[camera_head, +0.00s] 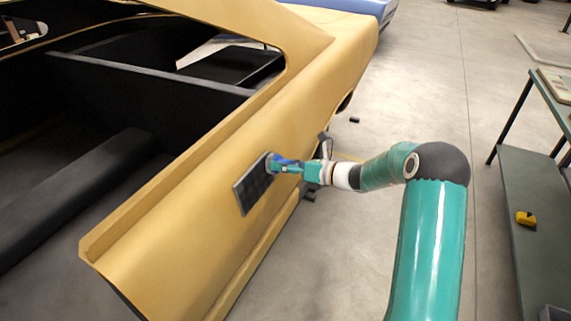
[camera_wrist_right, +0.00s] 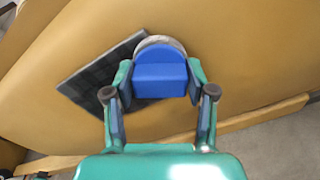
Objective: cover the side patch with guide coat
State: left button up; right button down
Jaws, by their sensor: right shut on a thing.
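The side patch (camera_head: 250,190) is a dark grey, faintly squared rectangle on the tan car shell's side (camera_head: 190,225). It also shows in the right wrist view (camera_wrist_right: 90,82), partly hidden behind the tool. My right gripper (camera_head: 277,166) is at the patch's upper right edge. In the right wrist view my right gripper (camera_wrist_right: 160,95) is shut on a blue block-shaped applicator (camera_wrist_right: 160,78) with a grey rounded pad (camera_wrist_right: 160,43) behind it. The pad overlaps the patch's edge; whether it touches the surface I cannot tell. My left gripper is not in view.
A dark green bench (camera_head: 540,215) with a yellow object (camera_head: 525,218) stands at the right. Small dark objects (camera_head: 309,196) lie on the floor beside the car. A blue car (camera_head: 362,8) stands behind. Grey floor between car and bench is mostly clear.

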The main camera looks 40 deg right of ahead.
jog(key=shift+s+a+b, duration=0.4)
jog(key=shift+a+b, duration=0.05)
jog(key=shift+a, duration=0.5)
jog(key=shift+s+a+b, duration=0.35)
jog(key=shift+a+b, duration=0.05)
jog(key=shift+a, duration=0.6)
jog(key=shift+s+a+b, duration=0.4)
jog(key=shift+a+b, duration=0.05)
jog(key=shift+a, duration=0.5)
jog(key=shift+s+a+f+b, duration=0.1)
jog(key=shift+s+a+b, duration=0.2)
jog(key=shift+a+b, duration=0.35)
jog(key=shift+s+a, duration=0.3)
jog(key=shift+a, duration=0.65)
jog(key=shift+s+a+b, duration=0.3)
jog(key=shift+a+b, duration=0.2)
jog(key=shift+a, duration=0.25)
jog(key=shift+s+a+b, duration=0.35)
jog(key=shift+a+b, duration=0.2)
jog(key=shift+a, duration=0.25)
jog(key=shift+s+a+b, duration=0.3)
jog(key=shift+a+b, duration=0.2)
jog(key=shift+a, duration=0.25)
jog(key=shift+s+a+b, duration=0.3)
jog(key=shift+a+b, duration=0.05)
jog(key=shift+a, duration=0.4)
jog(key=p+v, duration=0.1)
jog(key=v, duration=0.5)
jog(key=shift+p, duration=0.3)
